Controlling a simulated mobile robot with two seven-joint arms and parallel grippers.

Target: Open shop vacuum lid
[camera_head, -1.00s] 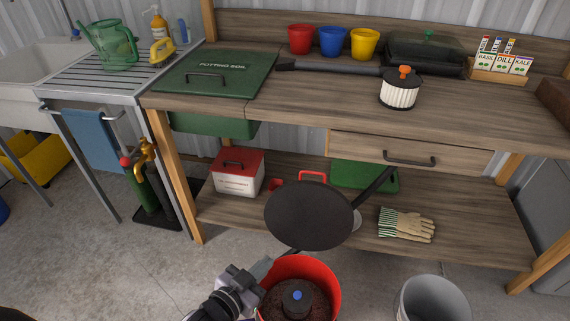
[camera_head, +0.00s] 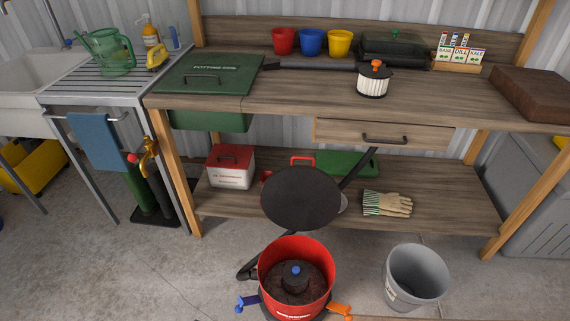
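The shop vacuum's red drum (camera_head: 280,249) stands on the floor at the bottom middle of the head view. Its dark round lid (camera_head: 302,197) is raised and tilted back, so its broad face shows above and behind the drum. The drum's mouth is uncovered. Inside are brown debris and a dark central part (camera_head: 294,283) with a blue knob on top. A blue latch (camera_head: 246,303) sticks out at the drum's left and an orange latch (camera_head: 338,312) at its right. A red handle (camera_head: 302,160) shows above the lid. Neither of my grippers is in view.
A grey bucket (camera_head: 417,273) stands right of the drum. Behind are a wooden workbench (camera_head: 310,95) and its lower shelf (camera_head: 440,205), with gloves (camera_head: 387,204) and a red-and-white box (camera_head: 230,167).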

